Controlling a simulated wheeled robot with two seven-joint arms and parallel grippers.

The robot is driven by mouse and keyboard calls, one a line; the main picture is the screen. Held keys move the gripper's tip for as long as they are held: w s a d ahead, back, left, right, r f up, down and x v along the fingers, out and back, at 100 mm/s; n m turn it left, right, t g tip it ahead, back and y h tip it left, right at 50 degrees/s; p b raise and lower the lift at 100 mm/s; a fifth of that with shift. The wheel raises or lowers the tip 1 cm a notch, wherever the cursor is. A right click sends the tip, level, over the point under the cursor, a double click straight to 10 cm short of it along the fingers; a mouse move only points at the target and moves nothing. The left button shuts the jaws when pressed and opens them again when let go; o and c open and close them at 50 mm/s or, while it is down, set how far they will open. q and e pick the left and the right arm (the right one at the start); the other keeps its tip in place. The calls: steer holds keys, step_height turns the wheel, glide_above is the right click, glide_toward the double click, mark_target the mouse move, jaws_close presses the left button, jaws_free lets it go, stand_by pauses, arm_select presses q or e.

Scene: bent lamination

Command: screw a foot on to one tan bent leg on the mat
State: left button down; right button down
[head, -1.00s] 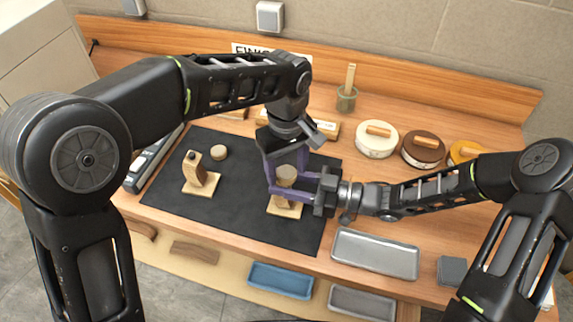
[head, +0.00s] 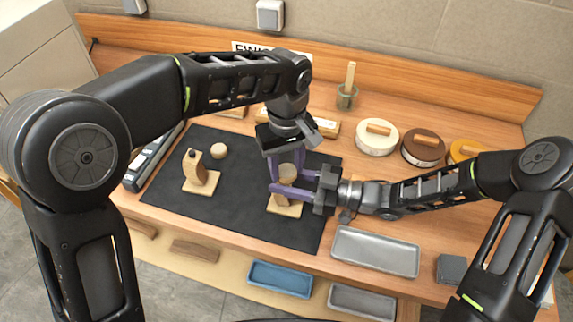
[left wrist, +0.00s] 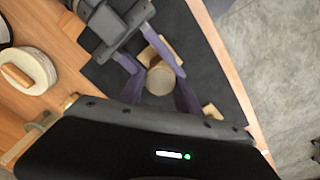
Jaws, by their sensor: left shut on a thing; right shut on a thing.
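One tan bent leg (head: 270,203) stands on a pale square base on the dark mat (head: 240,225), mostly hidden by my right gripper. A round pale wooden foot (head: 287,171) sits at its top and shows face-on in the left wrist view (left wrist: 160,78). My left gripper (head: 287,174) points down with its purple fingers shut on either side of this foot. My right gripper (head: 283,189) comes from the right, shut on the leg just below the foot. The thread between foot and leg is hidden. A second tan bent leg (head: 195,170) stands at left on its base; a loose foot (head: 218,151) lies nearby.
A grey tray (head: 375,252) lies right of the mat. Blue (head: 280,279) and grey (head: 361,303) trays sit at the front.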

arm_select(q)
steer(key=m, duration=0.9)
steer(key=shift+m, duration=0.3)
steer(key=m, duration=0.7)
steer(key=c, duration=0.8)
jaws_free()
steer(key=shift+o, duration=0.2)
step_height(320, 180, up, 8)
steer(key=shift+f, duration=0.25)
